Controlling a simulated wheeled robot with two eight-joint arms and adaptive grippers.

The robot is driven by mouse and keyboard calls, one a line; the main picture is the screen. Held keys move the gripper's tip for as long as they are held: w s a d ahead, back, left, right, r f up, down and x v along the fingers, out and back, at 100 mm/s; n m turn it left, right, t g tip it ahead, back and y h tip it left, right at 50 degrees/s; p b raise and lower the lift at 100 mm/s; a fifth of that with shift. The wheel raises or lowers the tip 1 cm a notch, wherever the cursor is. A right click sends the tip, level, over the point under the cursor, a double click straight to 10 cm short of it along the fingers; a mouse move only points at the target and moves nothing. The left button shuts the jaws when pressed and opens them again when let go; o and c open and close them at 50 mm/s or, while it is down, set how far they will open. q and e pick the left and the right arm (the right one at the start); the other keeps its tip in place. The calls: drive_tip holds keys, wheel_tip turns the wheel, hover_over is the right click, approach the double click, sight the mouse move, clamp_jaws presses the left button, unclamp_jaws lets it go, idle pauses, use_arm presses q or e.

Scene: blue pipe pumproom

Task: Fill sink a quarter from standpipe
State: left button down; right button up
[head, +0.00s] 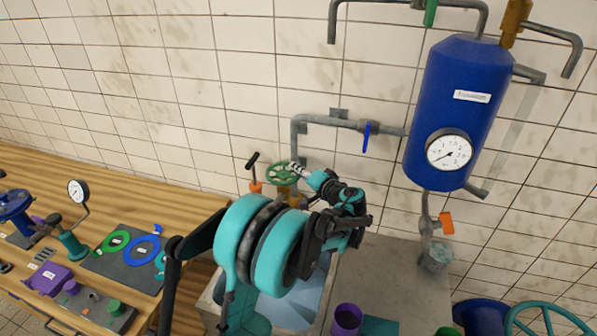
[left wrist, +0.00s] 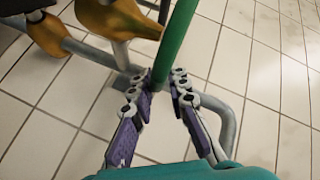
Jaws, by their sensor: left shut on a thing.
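A green handwheel (head: 281,175) sits on a brass valve of the grey standpipe (head: 330,121) against the tiled wall. My left gripper (head: 297,169) reaches it from the right in the head view. In the left wrist view, the gripper's fingers (left wrist: 160,88) are shut around a green bar (left wrist: 176,42), which looks like the handwheel's rim seen edge-on. The grey sink (head: 207,302) lies below, largely hidden by my left arm. Its inside looks bluish; I cannot tell its water level. My right gripper is not in view.
A blue tank (head: 456,112) with a dial gauge (head: 449,151) hangs at right. A blue lever (head: 366,137) is on the pipe. A wooden bench (head: 60,165) with valves and a gauge stands left. A purple cup (head: 346,319) stands right of the sink.

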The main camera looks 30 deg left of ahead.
use_arm(q)
drive_tip(key=n+g, duration=0.2)
drive_tip(key=w+g+y, duration=0.1)
drive_tip(key=shift+a+f+n+g+b, duration=0.25)
drive_tip(key=shift+a+n+g+b, duration=0.05)
drive_tip(key=shift+a+n+b, duration=0.1)
drive_tip(key=shift+a+n+g, duration=0.2)
drive_tip(key=shift+n+g, duration=0.5)
drive_tip(key=shift+g, duration=0.2)
drive_tip(key=c, duration=1.5)
unclamp_jaws()
drive_tip(key=shift+w+y, duration=0.1)
drive_tip(key=shift+y, duration=0.2)
drive_tip(key=shift+c, duration=0.2)
drive_tip(key=shift+r, duration=0.15)
drive_tip(key=v, duration=1.2)
